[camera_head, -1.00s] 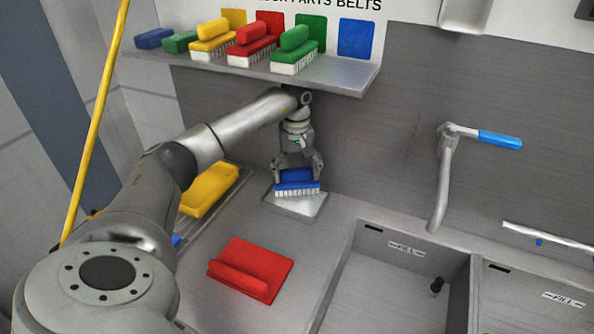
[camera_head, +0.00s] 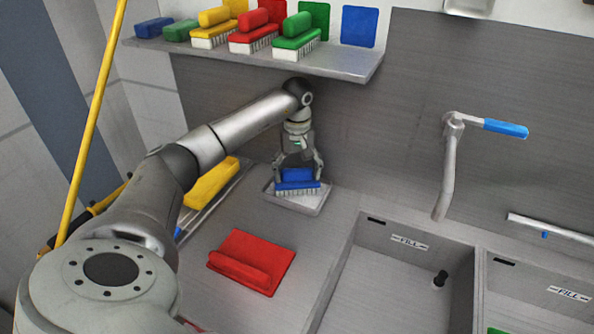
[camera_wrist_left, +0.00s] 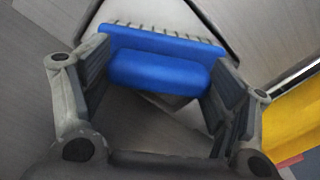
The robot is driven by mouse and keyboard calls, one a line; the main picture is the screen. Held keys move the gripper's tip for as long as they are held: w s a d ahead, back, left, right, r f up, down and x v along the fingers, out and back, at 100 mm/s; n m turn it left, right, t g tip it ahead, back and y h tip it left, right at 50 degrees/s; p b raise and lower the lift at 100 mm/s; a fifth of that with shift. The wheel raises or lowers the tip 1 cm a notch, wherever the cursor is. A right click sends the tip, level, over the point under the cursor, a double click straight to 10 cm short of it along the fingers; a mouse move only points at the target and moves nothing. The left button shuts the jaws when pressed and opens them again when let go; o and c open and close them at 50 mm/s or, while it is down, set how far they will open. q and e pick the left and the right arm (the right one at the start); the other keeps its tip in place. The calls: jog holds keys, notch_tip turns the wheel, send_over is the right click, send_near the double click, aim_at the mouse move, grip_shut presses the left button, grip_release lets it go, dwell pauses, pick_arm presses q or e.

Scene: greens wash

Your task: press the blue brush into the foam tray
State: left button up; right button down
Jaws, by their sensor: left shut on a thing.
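The blue brush (camera_head: 297,187) has a blue handle and pale bristles pointing down. My left gripper (camera_head: 299,174) is shut on its handle. In the left wrist view, the handle of the blue brush (camera_wrist_left: 160,72) lies between the two fingers of my left gripper (camera_wrist_left: 155,95). The foam tray (camera_head: 310,204) is a shallow pale tray on the counter by the back wall. The brush is over the tray, its bristles at or just above the tray's surface. I cannot tell whether they touch. My right gripper is not in view.
A red pad with a handle (camera_head: 252,262) lies on the counter in front. A yellow brush or pad (camera_head: 211,184) is at the left. A shelf (camera_head: 255,60) with several brushes hangs above my left arm. Sink basins (camera_head: 398,290) and a blue-handled tap (camera_head: 504,128) are at the right.

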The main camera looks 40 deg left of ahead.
pick_arm(q)
jog(key=shift+f, duration=0.25)
dwell(0.4)
jog(key=shift+f+b, duration=0.25)
jog(key=shift+b, duration=0.15)
jog(key=shift+f, duration=0.1)
dwell(0.8)
